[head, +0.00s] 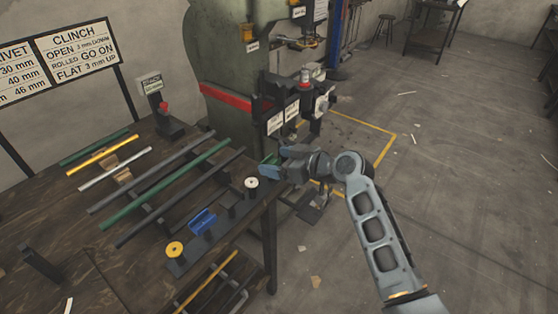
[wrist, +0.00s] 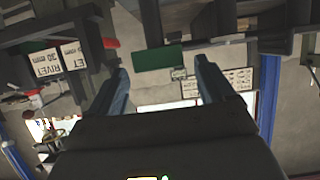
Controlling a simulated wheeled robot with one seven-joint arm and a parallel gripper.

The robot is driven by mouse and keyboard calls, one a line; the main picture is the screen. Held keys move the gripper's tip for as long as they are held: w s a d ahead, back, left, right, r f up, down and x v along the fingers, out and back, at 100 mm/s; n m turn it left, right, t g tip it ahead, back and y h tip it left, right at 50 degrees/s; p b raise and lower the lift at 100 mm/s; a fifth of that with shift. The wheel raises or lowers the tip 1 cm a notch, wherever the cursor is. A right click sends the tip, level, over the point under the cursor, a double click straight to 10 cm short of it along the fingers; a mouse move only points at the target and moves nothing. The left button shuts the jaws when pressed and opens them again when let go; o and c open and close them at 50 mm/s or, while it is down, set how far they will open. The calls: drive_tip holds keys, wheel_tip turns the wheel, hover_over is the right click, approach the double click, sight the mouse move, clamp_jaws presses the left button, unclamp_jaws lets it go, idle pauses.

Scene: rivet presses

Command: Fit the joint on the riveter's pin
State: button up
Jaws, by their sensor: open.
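The green riveter (head: 220,75) stands behind the workbench, with a red band and black tooling at its front. My gripper (head: 268,166) is over the bench's right edge, in front of and below the tooling. Its blue fingers are apart in the wrist view (wrist: 161,66). A green piece (wrist: 158,58) shows at the fingertips, with gaps on both sides; a green patch also shows there in the head view. I cannot tell which piece is the joint.
The bench holds a rack of long bars (head: 170,185), a yellow spool (head: 175,249), a blue bracket (head: 203,221) and a white-topped spool (head: 251,184). A red button stand (head: 164,107) is at the back.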

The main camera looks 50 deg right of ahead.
drive_tip(key=b+v, duration=0.3)
drive_tip(key=v, duration=0.9)
drive_tip(key=s+a+f+m+g+h, duration=0.1)
drive_tip(key=s+a+f, duration=0.2)
drive_tip(key=s+a, duration=0.3)
drive_tip(key=s+a+f+m+h, duration=0.1)
drive_tip(key=s+a+f+h, duration=0.1)
drive_tip(key=s+a+f, duration=0.3)
drive_tip(key=s+a+r+n+t+y, duration=0.1)
drive_tip(key=s+a+r+t+y, duration=0.1)
drive_tip(key=s+a+r, duration=0.8)
drive_tip(key=s+a, duration=0.1)
drive_tip(key=s, duration=0.3)
drive_tip(key=shift+a+r+n+y, duration=0.15)
drive_tip(key=shift+a+n+y, duration=0.15)
drive_tip(key=shift+o, duration=0.5)
